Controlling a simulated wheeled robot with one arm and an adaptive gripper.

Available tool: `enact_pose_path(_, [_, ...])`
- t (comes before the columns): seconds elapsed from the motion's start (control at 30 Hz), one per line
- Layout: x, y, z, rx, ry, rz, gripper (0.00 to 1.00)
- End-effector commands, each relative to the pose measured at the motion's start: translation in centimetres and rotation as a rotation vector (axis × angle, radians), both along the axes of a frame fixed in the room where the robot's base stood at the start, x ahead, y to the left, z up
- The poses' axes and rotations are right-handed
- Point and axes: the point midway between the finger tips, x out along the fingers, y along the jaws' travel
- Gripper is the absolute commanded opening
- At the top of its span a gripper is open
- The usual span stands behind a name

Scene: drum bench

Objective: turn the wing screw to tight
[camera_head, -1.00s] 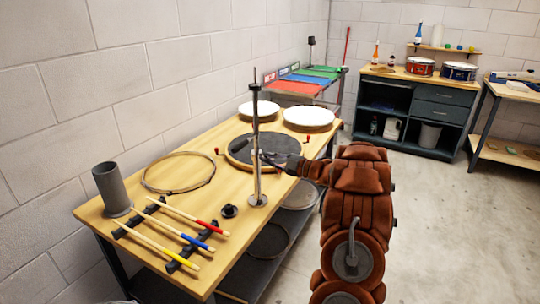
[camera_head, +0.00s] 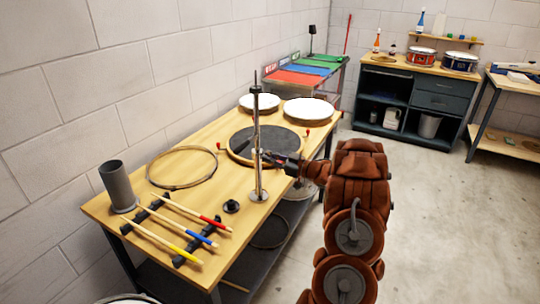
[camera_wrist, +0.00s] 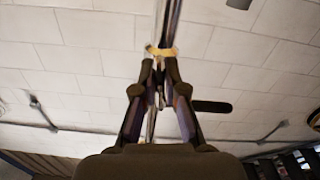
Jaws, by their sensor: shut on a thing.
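A thin metal stand (camera_head: 257,125) rises upright from a round base on the near bench. My gripper (camera_head: 262,156) reaches it from the right at about mid-height. In the wrist view, the two fingers of my gripper (camera_wrist: 160,72) are closed in at the stand's rod, just by a tan collar (camera_wrist: 161,52). The wing screw is mostly hidden between the fingertips, and its turn angle cannot be told. A dark bar (camera_wrist: 212,107) sticks out to the right behind the fingers.
On the bench (camera_head: 205,140) are a round dark pad (camera_head: 284,148), white drumheads (camera_head: 308,110), a hoop (camera_head: 183,168), a grey cup (camera_head: 117,187), a small black knob (camera_head: 231,206) and drumsticks (camera_head: 165,233) on a rack. Clear floor lies to the right.

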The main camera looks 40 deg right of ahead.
Motion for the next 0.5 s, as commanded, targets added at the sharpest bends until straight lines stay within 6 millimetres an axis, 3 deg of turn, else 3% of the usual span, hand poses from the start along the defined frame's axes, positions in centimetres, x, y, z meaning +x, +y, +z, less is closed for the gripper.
enact_pose_path(0.5, [-0.07,0.11,-0.34,0.074,0.027,0.001,0.0])
